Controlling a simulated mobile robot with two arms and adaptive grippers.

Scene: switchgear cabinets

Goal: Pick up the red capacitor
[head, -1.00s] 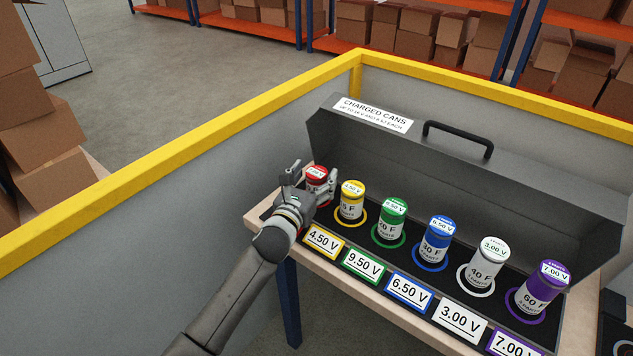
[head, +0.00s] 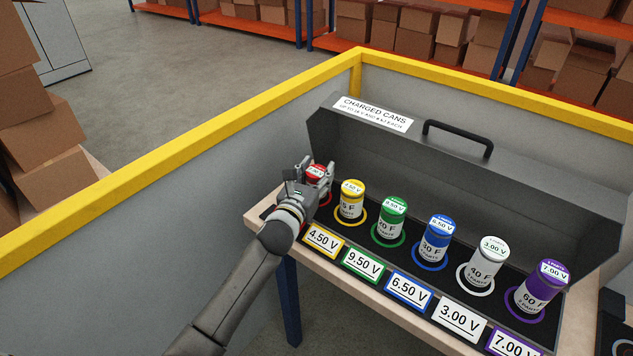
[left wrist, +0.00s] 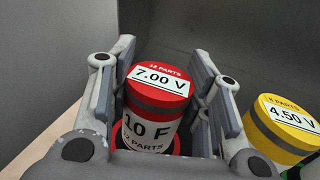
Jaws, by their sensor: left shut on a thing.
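The red capacitor (head: 318,171) stands at the left end of the row in the dark case, mostly hidden by my left gripper in the head view. In the left wrist view the red capacitor (left wrist: 150,110) shows a red top with a "7.00 V" label and a white band reading "10 F". My left gripper (head: 312,178) is around its upper part, one finger on each side, shut on it. In the left wrist view the fingers of my left gripper (left wrist: 157,92) flank the can. It looks upright in its red ring. My right gripper is not in view.
The yellow capacitor (head: 350,201) stands close to the right of my gripper. Green (head: 391,220), blue (head: 437,240), white (head: 486,263) and purple (head: 538,292) cans follow. The open case lid (head: 470,175) rises behind them. A yellow-topped barrier (head: 180,166) stands to the left and behind.

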